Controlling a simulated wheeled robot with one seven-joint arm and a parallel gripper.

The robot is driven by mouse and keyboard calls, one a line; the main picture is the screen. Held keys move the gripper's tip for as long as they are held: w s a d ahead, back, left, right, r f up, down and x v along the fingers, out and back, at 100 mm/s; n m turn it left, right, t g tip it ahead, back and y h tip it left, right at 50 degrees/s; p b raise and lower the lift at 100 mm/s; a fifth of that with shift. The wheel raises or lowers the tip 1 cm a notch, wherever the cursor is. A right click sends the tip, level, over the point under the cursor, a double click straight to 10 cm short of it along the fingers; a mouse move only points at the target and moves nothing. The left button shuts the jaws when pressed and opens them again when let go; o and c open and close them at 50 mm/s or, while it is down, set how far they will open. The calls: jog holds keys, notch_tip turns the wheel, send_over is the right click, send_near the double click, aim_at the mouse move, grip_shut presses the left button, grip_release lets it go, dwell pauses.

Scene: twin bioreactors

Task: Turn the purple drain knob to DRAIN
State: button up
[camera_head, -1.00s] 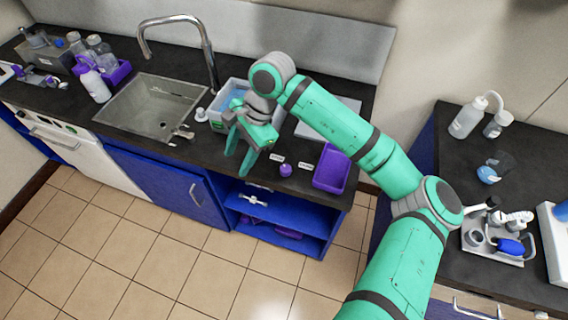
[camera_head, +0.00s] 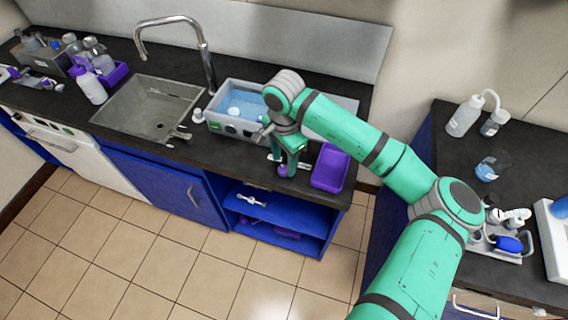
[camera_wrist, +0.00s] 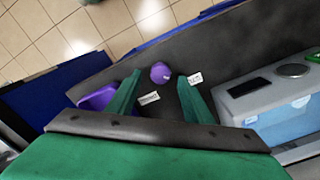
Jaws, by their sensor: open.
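The purple drain knob (camera_head: 283,171) is on the dark counter near its front edge, partly hidden by my gripper in the head view. In the wrist view the knob (camera_wrist: 160,72) shows between the two green fingertips, toward their far end. My gripper (camera_head: 286,162) is open and points down over the knob; its fingers (camera_wrist: 159,77) stand on either side of it in the wrist view. I cannot tell whether they touch it. Two small white labels flank the knob, one at the left (camera_wrist: 148,98) and one at the right (camera_wrist: 195,78); their text is too small to read.
A purple tray (camera_head: 330,168) lies close to the right of the knob. A grey unit with blue liquid (camera_head: 228,124) stands behind and left. The sink (camera_head: 150,105) and its faucet are further left. Open floor lies in front of the counter.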

aim_at(284, 170)
jog(key=shift+f, duration=1.25)
jog(key=shift+c, duration=0.5)
jog(key=c, duration=1)
jog(key=shift+o, duration=0.2)
